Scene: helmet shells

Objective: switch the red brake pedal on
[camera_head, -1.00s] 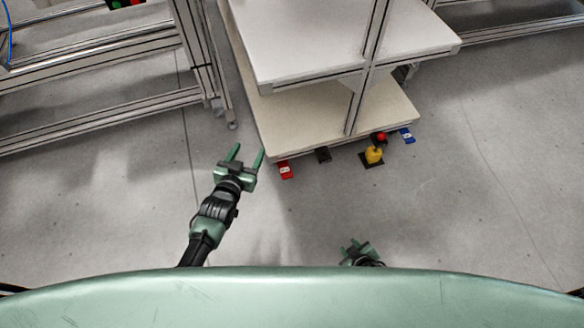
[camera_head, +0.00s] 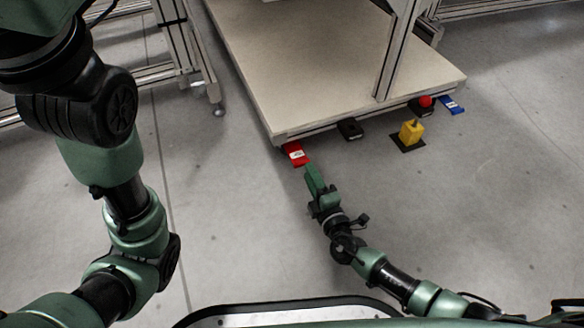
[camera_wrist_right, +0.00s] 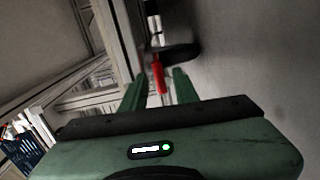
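The red brake pedal (camera_head: 296,153) lies on the floor at the front left corner of the low shelf. In the right wrist view the red pedal (camera_wrist_right: 157,75) shows ahead, between my fingers. My right gripper (camera_head: 312,180) points at the pedal, its fingertips just short of it in the head view; whether they touch cannot be told. The right wrist view shows the gripper (camera_wrist_right: 158,88) open, with a gap between its two green fingers. My left arm crosses the left side of the head view, and its gripper is out of view.
The shelf's bottom board (camera_head: 300,60) overhangs behind the pedal. To the right are a black pedal (camera_head: 350,129), a yellow block (camera_head: 411,132) on a dark base, a red knob (camera_head: 425,101) and a blue pedal (camera_head: 452,106). The floor in front is clear.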

